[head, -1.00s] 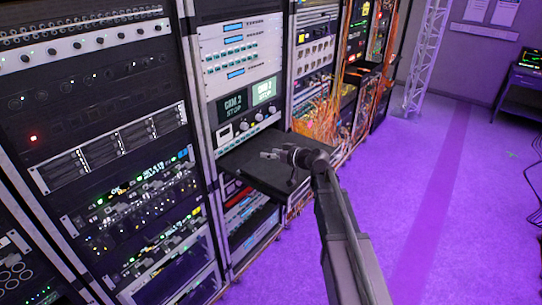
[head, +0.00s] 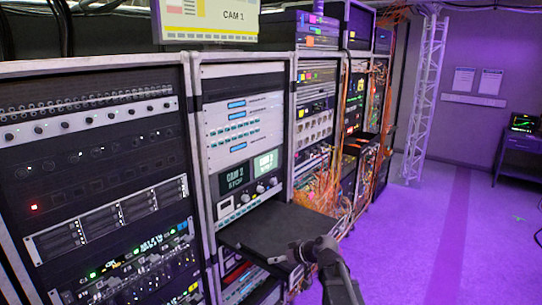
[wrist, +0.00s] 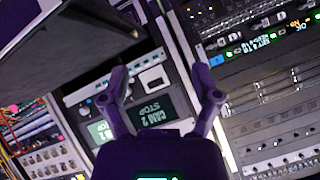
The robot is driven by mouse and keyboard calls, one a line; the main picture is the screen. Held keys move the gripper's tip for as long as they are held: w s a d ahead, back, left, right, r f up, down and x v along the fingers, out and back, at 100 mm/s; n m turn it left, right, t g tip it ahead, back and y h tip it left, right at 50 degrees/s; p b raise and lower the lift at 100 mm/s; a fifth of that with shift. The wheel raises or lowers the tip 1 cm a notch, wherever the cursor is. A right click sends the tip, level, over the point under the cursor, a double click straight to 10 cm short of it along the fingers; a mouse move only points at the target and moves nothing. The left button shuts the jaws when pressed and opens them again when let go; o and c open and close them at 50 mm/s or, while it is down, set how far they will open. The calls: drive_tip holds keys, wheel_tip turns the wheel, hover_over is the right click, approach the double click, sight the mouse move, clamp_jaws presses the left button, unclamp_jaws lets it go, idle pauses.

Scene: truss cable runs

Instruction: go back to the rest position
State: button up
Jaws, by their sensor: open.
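My gripper (head: 286,257) is dark and open, with nothing between its fingers. In the head view it shows at the front edge of a black pull-out shelf (head: 262,228); I cannot tell the exact gap. In the wrist view the two fingers of my gripper (wrist: 160,74) stand apart in front of the rack. A screen reading "CAM 2 STOP" (wrist: 152,109) shows between and below the fingertips. The shelf (wrist: 62,40) fills the upper left there.
Equipment racks (head: 95,150) line the left side, with orange cables (head: 318,190) hanging from the farther ones. A white truss (head: 424,95) stands at the back. A dark table (head: 520,155) is at the far right.

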drive_tip(key=s+d+f+m+g+h, duration=0.2)
drive_tip(key=s+d+f+m+h, duration=0.1)
drive_tip(key=s+d, duration=0.4)
drive_tip(key=s+d+f+m+g+h, duration=0.3)
drive_tip(key=s+d+f+h, duration=0.2)
drive_tip(key=s, duration=0.7)
drive_tip(key=shift+d+f+m+h+b, duration=0.35)
drive_tip(key=shift+d+h, duration=0.35)
drive_tip(key=shift+d, duration=0.55)
drive_tip(key=shift+w, duration=0.1)
drive_tip(key=c, duration=0.3)
